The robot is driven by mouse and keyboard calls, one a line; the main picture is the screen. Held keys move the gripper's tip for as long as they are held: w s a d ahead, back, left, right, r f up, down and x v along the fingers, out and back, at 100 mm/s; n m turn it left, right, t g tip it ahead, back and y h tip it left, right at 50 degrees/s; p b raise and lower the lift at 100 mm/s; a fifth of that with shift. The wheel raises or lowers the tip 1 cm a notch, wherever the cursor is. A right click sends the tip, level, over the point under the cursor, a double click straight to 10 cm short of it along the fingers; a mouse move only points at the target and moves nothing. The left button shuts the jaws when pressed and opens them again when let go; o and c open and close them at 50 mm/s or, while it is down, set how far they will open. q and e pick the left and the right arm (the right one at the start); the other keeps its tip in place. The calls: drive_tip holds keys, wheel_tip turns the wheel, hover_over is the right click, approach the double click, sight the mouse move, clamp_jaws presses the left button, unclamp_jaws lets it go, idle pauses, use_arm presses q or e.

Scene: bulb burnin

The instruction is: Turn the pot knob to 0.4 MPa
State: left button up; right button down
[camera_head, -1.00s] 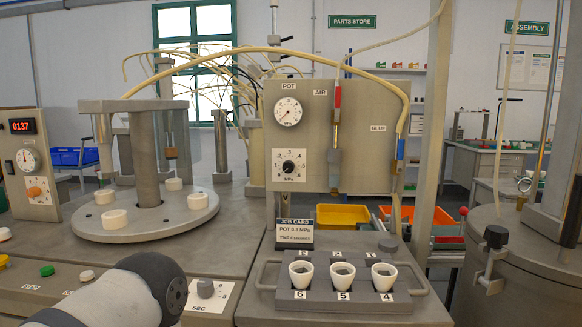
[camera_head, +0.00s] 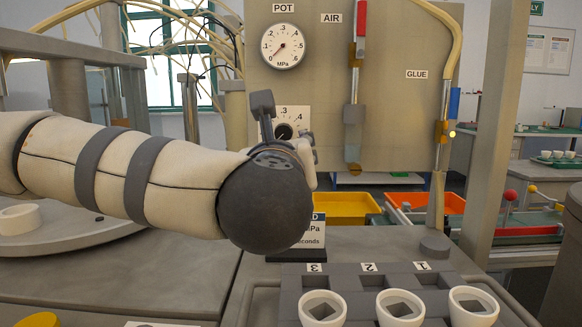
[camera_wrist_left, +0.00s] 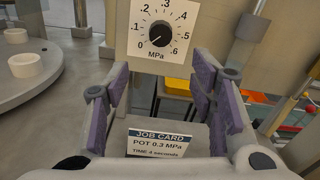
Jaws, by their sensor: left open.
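The pot knob (camera_wrist_left: 160,34) is a black dial on a white plate marked 0 to .6 MPa; its white mark appears to point to the lower left, near 0. In the head view the knob (camera_head: 284,131) shows partly behind my left gripper (camera_head: 287,126). The pot gauge (camera_head: 283,46) above has its needle at the lower left, near 0. In the left wrist view my left gripper (camera_wrist_left: 161,75) is open and empty, its fingers short of the plate and below the knob. My right gripper is out of view.
A grey rack with white cups (camera_head: 400,306) is at the front right. Air and glue lines (camera_head: 353,115) hang right of the knob. A round table is at left.

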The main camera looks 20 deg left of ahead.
sight(283, 135)
use_arm(q)
drive_tip(key=x, duration=0.3)
drive_tip(key=p+x, duration=0.1)
drive_tip(key=x, duration=0.3)
drive_tip(key=r+x, duration=0.1)
drive_tip(key=x, duration=0.3)
drive_tip(key=shift+p, duration=0.35)
drive_tip(key=shift+s, duration=0.1)
drive_tip(key=c, duration=1.1)
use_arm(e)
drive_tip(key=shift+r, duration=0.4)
